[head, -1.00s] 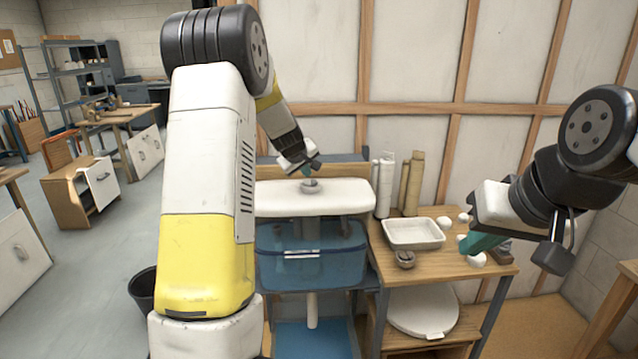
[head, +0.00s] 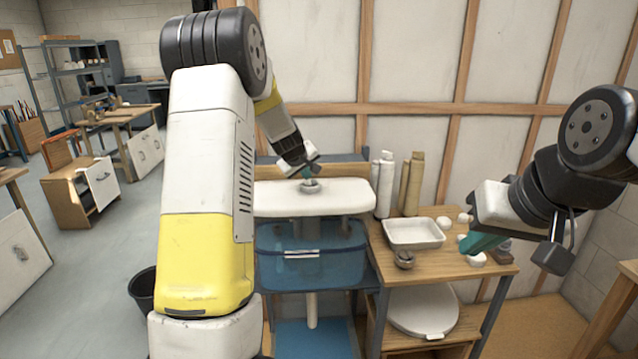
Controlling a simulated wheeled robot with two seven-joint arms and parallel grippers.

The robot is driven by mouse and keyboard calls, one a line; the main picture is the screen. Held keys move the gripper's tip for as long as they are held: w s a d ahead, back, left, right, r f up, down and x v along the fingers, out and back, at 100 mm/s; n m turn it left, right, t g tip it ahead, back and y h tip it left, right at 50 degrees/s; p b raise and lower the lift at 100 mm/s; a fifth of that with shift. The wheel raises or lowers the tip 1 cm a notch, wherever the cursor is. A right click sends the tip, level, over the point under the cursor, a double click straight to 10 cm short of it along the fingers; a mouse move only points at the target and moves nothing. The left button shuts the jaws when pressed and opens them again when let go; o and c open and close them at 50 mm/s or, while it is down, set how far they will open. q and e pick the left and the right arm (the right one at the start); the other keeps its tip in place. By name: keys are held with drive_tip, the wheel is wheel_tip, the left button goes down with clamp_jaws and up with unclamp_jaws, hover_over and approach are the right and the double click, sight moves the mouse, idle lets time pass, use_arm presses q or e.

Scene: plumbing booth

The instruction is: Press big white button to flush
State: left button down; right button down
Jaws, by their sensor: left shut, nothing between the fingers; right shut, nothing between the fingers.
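A round button (head: 311,186), light grey-white, sits on top of the white cistern lid (head: 345,194) above a transparent blue tank (head: 312,262). My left gripper (head: 307,176) is shut and empty. It points down at the button from above, with its tips at or just over it; whether they touch I cannot tell. My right gripper (head: 482,243) is shut and empty, over the right part of the wooden table.
The wooden table (head: 450,272) on the right holds a white tray (head: 414,233), several white round pieces and rolled tubes (head: 410,185). A toilet seat lid (head: 421,310) lies on the shelf below. A black bucket (head: 142,290) stands on the floor at left.

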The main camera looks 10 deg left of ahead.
sight(306, 183)
use_arm(q)
drive_tip(key=shift+f, duration=0.5)
idle(0.3)
drive_tip(key=shift+r, duration=3.45)
